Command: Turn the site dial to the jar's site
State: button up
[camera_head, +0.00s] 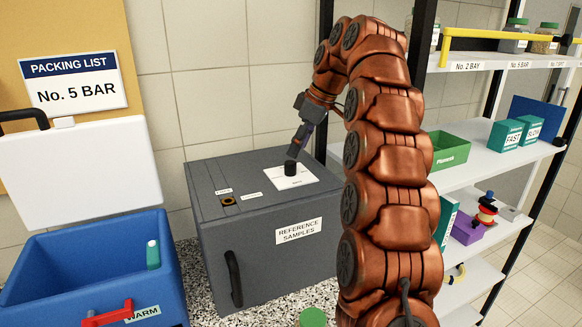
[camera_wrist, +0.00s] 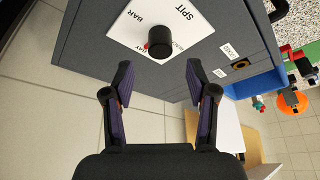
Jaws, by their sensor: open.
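The site dial is a black round knob (camera_head: 290,167) on a white plate (camera_head: 306,180) on top of the grey reference samples box (camera_head: 262,285). In the wrist view the knob (camera_wrist: 161,41) has a small red mark on its left side, and the plate (camera_wrist: 122,33) reads BAR and SPIT, with another word partly hidden by the knob. My gripper (camera_head: 298,146) is above the knob. Its fingers (camera_wrist: 158,76) are apart with nothing between them, and the knob lies just beyond the tips. The packing list sign (camera_head: 75,83) reads No. 5 BAR.
Glass jars (camera_head: 514,38) stand on the upper shelf behind a yellow rail (camera_head: 490,33). A blue cooler (camera_head: 60,265) with its white lid (camera_head: 80,165) raised stands left of the box. The shelf rack's black post (camera_head: 421,50) is close right of my arm.

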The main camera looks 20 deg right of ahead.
aim_at(290, 162)
jog(key=shift+w+a+f+b, duration=0.1)
jog(key=shift+f+b, duration=0.1)
jog(key=shift+f, duration=0.15)
jog(key=shift+w+a+f+b, duration=0.1)
jog(key=shift+f+b, duration=0.05)
jog(key=shift+f, duration=0.2)
jog(key=shift+r+p, duration=0.1)
jog(key=shift+p, duration=0.3)
jog(key=shift+p+x, duration=0.65)
jog(key=shift+x, duration=1.7)
grip_shut()
